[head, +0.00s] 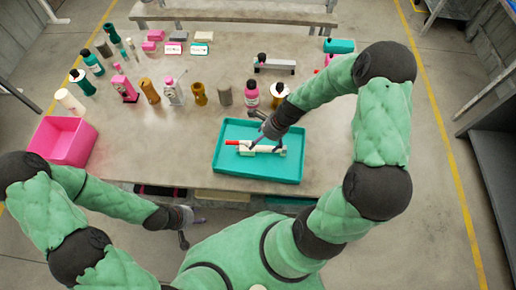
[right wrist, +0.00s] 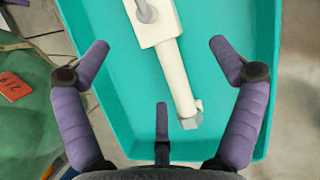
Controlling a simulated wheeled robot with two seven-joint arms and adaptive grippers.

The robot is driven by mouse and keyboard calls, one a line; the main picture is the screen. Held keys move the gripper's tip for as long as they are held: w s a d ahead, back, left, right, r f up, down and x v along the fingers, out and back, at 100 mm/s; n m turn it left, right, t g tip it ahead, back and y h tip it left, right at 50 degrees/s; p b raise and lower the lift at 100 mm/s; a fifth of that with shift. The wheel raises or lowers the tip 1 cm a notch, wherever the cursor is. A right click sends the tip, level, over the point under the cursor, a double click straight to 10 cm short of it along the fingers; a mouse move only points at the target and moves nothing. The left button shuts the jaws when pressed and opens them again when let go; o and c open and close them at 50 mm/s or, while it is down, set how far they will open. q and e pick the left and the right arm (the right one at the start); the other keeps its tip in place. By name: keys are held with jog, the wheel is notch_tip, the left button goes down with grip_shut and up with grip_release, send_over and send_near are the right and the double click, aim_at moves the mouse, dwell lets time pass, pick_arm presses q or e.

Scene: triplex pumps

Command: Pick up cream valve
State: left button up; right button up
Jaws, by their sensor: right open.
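The cream valve (right wrist: 172,62) lies in the teal tray (head: 290,172) at the front of the table. In the head view the valve (head: 262,150) has a red part at its left end, and my right gripper partly covers it. In the right wrist view its cream body narrows to a rod with a grey tip. My right gripper (head: 265,130) is over the tray. Its open fingers (right wrist: 159,46) stand apart on either side of the valve, with no visible contact. My left gripper (head: 192,231) is low in front of the table edge, open and empty.
A pink bin (head: 62,140) stands at the table's left. A grey bracket (head: 275,66) sits farther back. The table left of the tray is clear.

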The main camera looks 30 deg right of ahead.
aim_at(256, 149)
jog(key=shift+a+f, duration=0.2)
jog(key=shift+f, duration=0.15)
jog(key=b+x, duration=0.1)
jog(key=x, duration=0.3)
jog(key=shift+a+f+b, duration=0.1)
jog(key=shift+b, duration=0.25)
jog(key=c, duration=1.9)
jog(key=shift+o, duration=0.2)
jog(key=shift+s, duration=0.1)
